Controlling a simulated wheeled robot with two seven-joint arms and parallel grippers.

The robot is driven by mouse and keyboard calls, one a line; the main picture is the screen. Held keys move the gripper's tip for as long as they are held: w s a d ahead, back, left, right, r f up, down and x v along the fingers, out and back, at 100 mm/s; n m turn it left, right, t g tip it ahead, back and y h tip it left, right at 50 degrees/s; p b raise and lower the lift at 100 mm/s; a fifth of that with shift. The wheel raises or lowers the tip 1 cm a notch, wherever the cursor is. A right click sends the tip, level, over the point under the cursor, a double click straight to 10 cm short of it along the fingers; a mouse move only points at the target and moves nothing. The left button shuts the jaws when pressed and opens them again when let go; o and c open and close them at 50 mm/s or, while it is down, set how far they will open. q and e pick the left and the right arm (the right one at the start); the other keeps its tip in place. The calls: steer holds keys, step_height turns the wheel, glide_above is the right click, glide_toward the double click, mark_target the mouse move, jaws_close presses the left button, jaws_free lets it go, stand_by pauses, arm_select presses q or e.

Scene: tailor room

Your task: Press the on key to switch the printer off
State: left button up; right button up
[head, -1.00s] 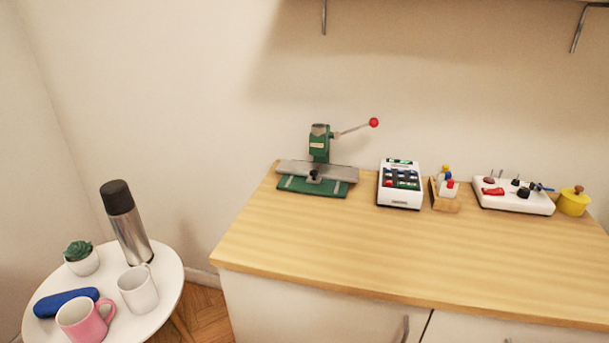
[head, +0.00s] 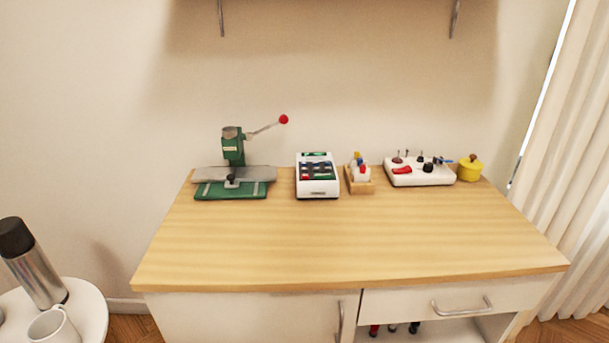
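A small white printer-like device (head: 317,190) with dark keys and some red and green ones stands at the back of the wooden counter, near its middle. A green strip shows along its top. Its key labels are too small to read, so I cannot tell which key is the on key. Neither of my grippers shows in the head view.
On the wooden counter (head: 350,235), a green press (head: 233,150) with a red-knobbed lever stands left of the device. A wooden holder with bottles (head: 360,185), a white switch board (head: 425,177) and a yellow pot (head: 470,170) stand right. The counter's front is clear.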

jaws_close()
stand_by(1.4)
